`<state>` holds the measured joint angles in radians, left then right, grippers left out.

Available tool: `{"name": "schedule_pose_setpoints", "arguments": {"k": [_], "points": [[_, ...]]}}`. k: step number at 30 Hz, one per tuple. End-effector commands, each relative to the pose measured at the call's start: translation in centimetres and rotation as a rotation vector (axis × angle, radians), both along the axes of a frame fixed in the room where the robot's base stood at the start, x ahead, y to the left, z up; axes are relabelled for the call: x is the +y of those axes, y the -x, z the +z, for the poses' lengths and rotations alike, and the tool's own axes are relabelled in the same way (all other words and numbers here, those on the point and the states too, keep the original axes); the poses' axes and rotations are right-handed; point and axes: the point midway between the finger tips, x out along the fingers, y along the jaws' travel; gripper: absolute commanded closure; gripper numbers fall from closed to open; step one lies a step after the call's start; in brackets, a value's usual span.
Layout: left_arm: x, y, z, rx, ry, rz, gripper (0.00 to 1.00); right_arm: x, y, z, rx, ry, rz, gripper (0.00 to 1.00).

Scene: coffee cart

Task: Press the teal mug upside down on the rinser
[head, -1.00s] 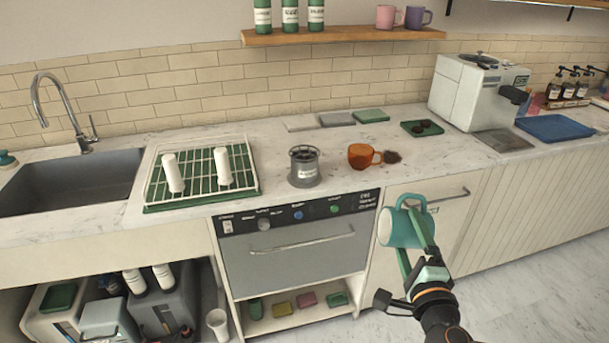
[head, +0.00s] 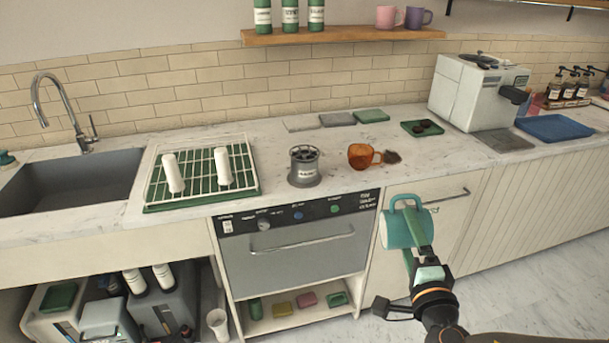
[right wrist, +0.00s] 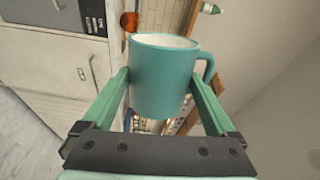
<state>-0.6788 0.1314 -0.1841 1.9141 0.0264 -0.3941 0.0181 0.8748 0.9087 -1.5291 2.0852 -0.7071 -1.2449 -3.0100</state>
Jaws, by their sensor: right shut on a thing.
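The teal mug (head: 398,230) is held in the air by my right gripper (head: 416,236), in front of the cabinet and right of the oven. It lies on its side, its pale opening turned left and its handle up. In the right wrist view the mug (right wrist: 160,82) sits between the two green fingers, which are shut on its sides. The rinser (head: 305,168), a grey round unit with a dark open top, stands on the counter, left of and above the mug in the picture. The mug is well apart from it. My left gripper is out of view.
An amber cup (head: 361,156) stands right of the rinser, with dark grounds (head: 392,157) beside it. A drying rack (head: 200,172) with two white bottles is to the left. The counter's front edge and oven (head: 290,255) lie between mug and rinser.

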Motion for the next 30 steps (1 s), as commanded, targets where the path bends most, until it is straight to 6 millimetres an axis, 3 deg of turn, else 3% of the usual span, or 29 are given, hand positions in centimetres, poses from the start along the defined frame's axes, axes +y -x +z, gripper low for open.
{"name": "schedule_pose_setpoints", "arguments": {"k": [30], "points": [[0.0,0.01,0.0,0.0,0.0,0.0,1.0,-0.11,-0.06,0.2,-0.007,0.445,-0.003,0.85]]}}
